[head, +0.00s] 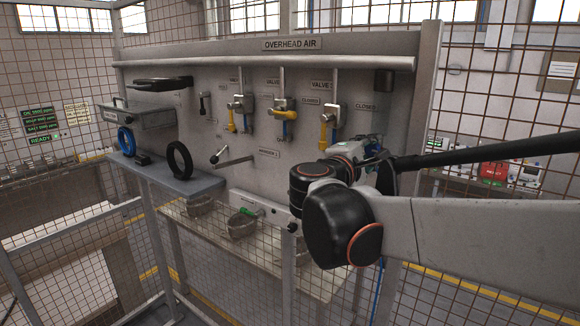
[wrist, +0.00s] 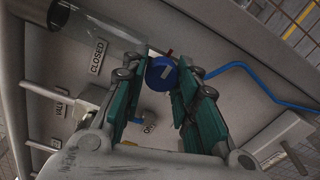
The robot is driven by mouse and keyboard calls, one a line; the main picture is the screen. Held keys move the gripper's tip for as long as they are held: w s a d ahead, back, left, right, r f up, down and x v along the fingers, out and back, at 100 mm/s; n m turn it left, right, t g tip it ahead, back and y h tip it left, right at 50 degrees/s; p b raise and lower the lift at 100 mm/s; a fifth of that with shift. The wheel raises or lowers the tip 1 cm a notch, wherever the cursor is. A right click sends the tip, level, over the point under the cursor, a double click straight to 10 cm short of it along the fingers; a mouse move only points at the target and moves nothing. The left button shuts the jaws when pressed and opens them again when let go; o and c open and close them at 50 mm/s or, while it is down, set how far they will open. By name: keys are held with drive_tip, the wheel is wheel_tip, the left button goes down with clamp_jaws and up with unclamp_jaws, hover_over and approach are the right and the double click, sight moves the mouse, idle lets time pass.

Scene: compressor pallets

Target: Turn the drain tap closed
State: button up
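The round blue knob (wrist: 162,73), which looks like the drain tap, has a pale mark on its face. It lies between the tips of my gripper (wrist: 165,80) in the wrist view. The two teal fingers are spread, one on each side of the knob; I cannot tell if they touch it. A small red piece (wrist: 169,53) shows just beyond the knob. A CLOSED label (wrist: 97,57) is left of it. In the head view my gripper (head: 372,148) is at the panel's right side, small and partly hidden by my arm, and the knob is not clear there.
A clear cylinder (wrist: 105,32) is close to the left finger, and a blue hose (wrist: 245,80) runs right of the other. The OVERHEAD AIR panel (head: 215,150) carries several yellow-handled valves (head: 283,105). A shelf (head: 185,185) and wire mesh fence stand at left.

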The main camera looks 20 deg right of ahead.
drive_tip(key=o, duration=0.4)
drive_tip(key=shift+s+r, duration=0.1)
drive_tip(key=shift+s, duration=0.05)
drive_tip(key=v, duration=1.1)
drive_tip(key=shift+s+a, duration=0.1)
drive_tip(key=shift+a, duration=0.3)
drive_tip(key=s+d+f+m+g+y+b, duration=0.25)
drive_tip(key=f+b, duration=0.65)
drive_tip(key=f, duration=0.8)
drive_tip(key=s+a+f+m+y+b, duration=0.2)
drive_tip(key=f+b, duration=0.5)
drive_tip(key=f, duration=0.5)
drive_tip(key=s+a+f+m+g+y+b, duration=0.1)
drive_tip(key=s+a+f+m+y+b, duration=0.2)
drive_tip(key=f+b, duration=0.4)
drive_tip(key=s+a+f+m+y+b, duration=0.3)
drive_tip(key=s+f+y+b, duration=0.3)
drive_tip(key=f, duration=1.2)
drive_tip(key=shift+a+y+b, duration=0.35)
drive_tip(key=shift+a+b, duration=0.1)
